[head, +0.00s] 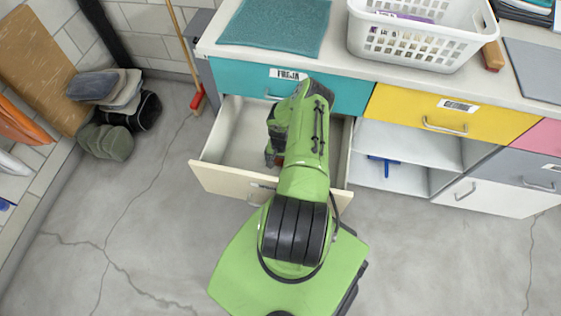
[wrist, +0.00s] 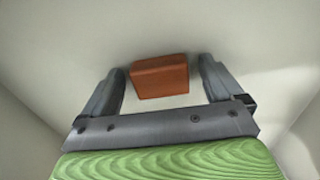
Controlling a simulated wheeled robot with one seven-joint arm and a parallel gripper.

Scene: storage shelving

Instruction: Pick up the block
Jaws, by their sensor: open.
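The block (wrist: 159,77) is reddish-brown and lies on the pale floor of the open drawer. In the wrist view it sits between and slightly beyond the fingertips of my gripper (wrist: 163,75). The gripper is open, with a gap on either side of the block, and holds nothing.
The cream drawer is pulled out below a teal drawer (head: 345,92). A white basket (head: 420,45) and a teal mat (head: 275,25) lie on the counter above. To the right are open shelves (head: 400,145) with a blue item.

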